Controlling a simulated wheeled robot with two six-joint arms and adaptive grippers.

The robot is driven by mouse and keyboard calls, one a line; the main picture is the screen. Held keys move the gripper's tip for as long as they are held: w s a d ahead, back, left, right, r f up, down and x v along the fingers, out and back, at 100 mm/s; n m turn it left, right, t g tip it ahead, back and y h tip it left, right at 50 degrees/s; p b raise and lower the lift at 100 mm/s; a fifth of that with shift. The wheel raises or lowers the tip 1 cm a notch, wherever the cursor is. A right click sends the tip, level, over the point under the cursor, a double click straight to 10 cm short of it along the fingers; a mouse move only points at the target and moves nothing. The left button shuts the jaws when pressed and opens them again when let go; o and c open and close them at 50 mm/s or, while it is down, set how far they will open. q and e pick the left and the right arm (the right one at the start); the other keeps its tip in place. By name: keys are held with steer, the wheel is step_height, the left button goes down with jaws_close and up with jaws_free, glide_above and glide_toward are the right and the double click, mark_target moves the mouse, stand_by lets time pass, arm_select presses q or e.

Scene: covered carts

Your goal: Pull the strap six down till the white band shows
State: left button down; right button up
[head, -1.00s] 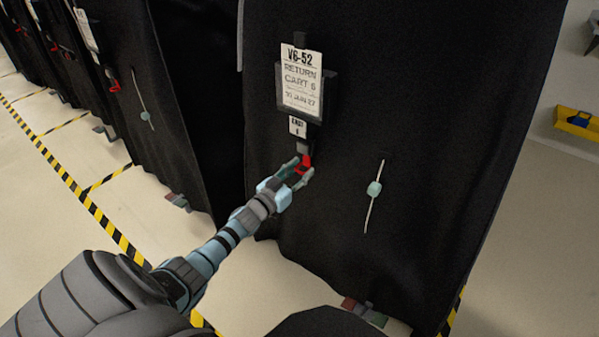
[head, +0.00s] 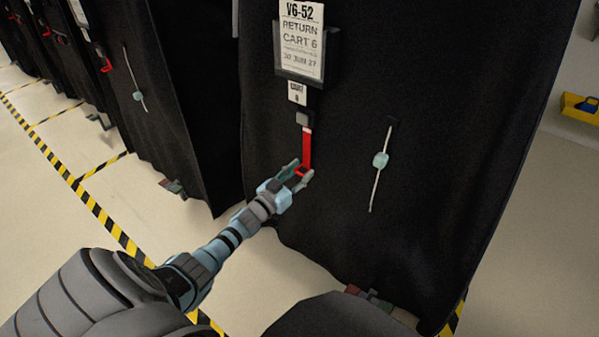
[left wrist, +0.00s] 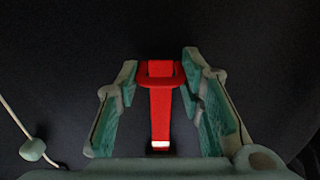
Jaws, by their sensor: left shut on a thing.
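The red strap (head: 307,150) hangs from a grey buckle (head: 304,118) on the black cover of the cart labelled "RETURN CART 6". My left gripper (head: 301,174) is shut on the strap's lower end, at its red loop. In the left wrist view the strap (left wrist: 160,112) runs between the two fingers (left wrist: 158,80), with the loop near their tips. A short white band (left wrist: 160,144) shows across the strap at the end away from the loop. The right gripper is not in view.
A sign (head: 301,38) hangs above the buckle, with a small tag (head: 297,93) below it. A white cord with a pale toggle (head: 380,160) hangs right of the strap. Another covered cart (head: 150,70) stands left. Yellow-black tape (head: 95,207) marks the floor.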

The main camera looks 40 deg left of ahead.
arm_select(q)
steer(key=shift+s+f, duration=0.1)
steer(key=shift+f, duration=0.25)
steer(key=c, duration=1)
jaws_free()
steer(key=shift+a, duration=0.1)
steer(key=shift+r, duration=0.1)
steer(key=s, duration=1.2)
